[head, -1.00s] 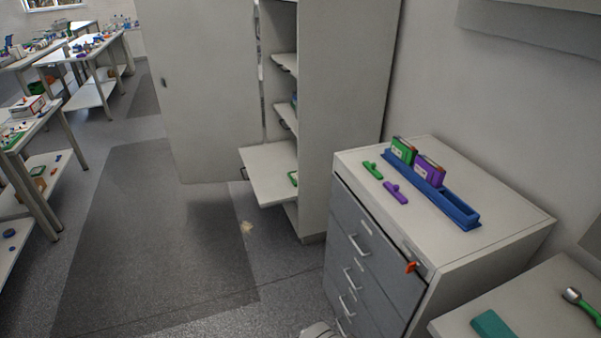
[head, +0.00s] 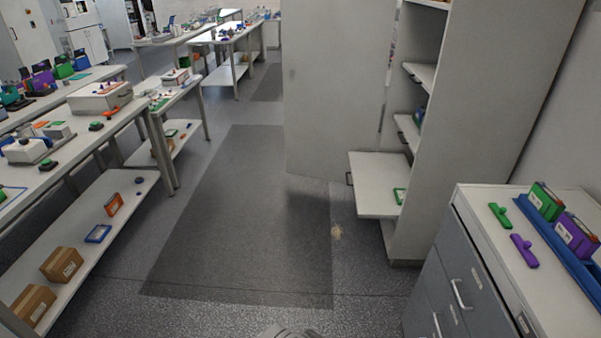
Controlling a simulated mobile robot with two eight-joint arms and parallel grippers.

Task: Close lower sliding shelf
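The lower sliding shelf (head: 376,187) is a white board pulled out to the left from the tall white cabinet (head: 470,120). It has a dark handle on its left edge, and a green item (head: 399,196) lies on it near the cabinet side. Two more shelves (head: 419,74) show above it inside the cabinet. The large cabinet door (head: 335,90) stands open to the left of the shelves. Neither of my grippers is in view.
A grey drawer unit (head: 462,262) with a blue rack (head: 562,240) on top stands at the right. Workbenches (head: 75,125) line the left, with boxes on their lower shelves. The grey floor between is clear, apart from a small beige scrap (head: 337,232).

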